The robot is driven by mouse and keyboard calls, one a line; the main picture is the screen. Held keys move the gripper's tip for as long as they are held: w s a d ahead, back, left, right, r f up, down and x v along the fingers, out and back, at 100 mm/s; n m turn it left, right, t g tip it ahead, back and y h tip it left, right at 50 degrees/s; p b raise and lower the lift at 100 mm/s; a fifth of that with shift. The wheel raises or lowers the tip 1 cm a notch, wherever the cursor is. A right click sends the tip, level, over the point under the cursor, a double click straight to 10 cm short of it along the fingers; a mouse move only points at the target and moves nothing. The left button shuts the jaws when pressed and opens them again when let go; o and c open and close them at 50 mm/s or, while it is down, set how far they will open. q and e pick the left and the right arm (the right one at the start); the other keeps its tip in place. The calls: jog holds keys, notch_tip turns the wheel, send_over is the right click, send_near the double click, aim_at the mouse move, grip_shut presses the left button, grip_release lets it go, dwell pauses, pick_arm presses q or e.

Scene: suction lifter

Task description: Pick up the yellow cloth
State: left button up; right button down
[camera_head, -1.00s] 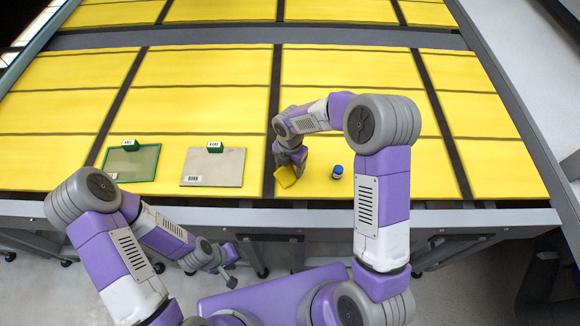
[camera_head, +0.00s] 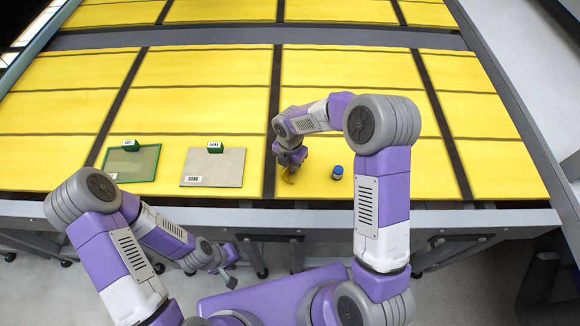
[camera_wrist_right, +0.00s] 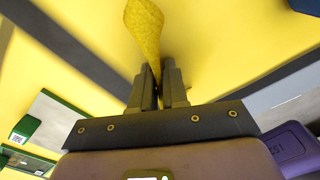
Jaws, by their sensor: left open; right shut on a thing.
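The yellow cloth (camera_wrist_right: 146,30) is pinched between the fingers of my right gripper (camera_wrist_right: 158,92) in the right wrist view. It stands up as a narrow, bunched strip beyond the fingertips. In the head view my right gripper (camera_head: 290,172) is low over the yellow table, and only a small bit of the cloth (camera_head: 288,178) shows beside it. Whether the cloth still touches the table I cannot tell. My left gripper (camera_head: 229,277) is open and empty, low in front of the table's near edge.
A small blue-capped bottle (camera_head: 337,173) stands to the right of my right gripper. To the left lie a grey panel (camera_head: 213,168) and a green-framed panel (camera_head: 131,164), each with a green block at its back edge. The yellow table (camera_head: 215,103) behind is clear.

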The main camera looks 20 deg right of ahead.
notch_tip(320, 180, up, 12)
jog(key=p, duration=0.9)
jog(key=shift+f, duration=0.1)
